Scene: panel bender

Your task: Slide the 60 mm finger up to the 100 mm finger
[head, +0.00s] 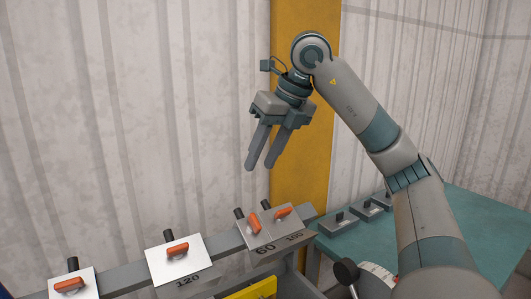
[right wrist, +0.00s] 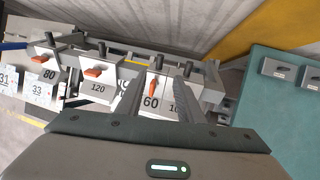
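The 60 mm finger (head: 258,239) is a light plate with an orange lever on the rail. Its lever is turned more upright than the others. The 100 mm finger (head: 291,224) is immediately to its right, with its lever lying flatter. Their edges look side by side; I cannot tell if they touch. In the right wrist view, the 60 plate (right wrist: 151,104) is between my finger tips, and the 100 plate is partly hidden by a finger. My right gripper (head: 259,168) is open and empty, above the two plates. My left gripper is not in view.
The 120 finger (head: 180,264) is on the rail to the left, with the 80 finger (right wrist: 47,75) beyond it. A teal table (head: 470,225) with grey blocks (head: 338,221) stands at right. A yellow post (head: 300,170) rises behind the rail.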

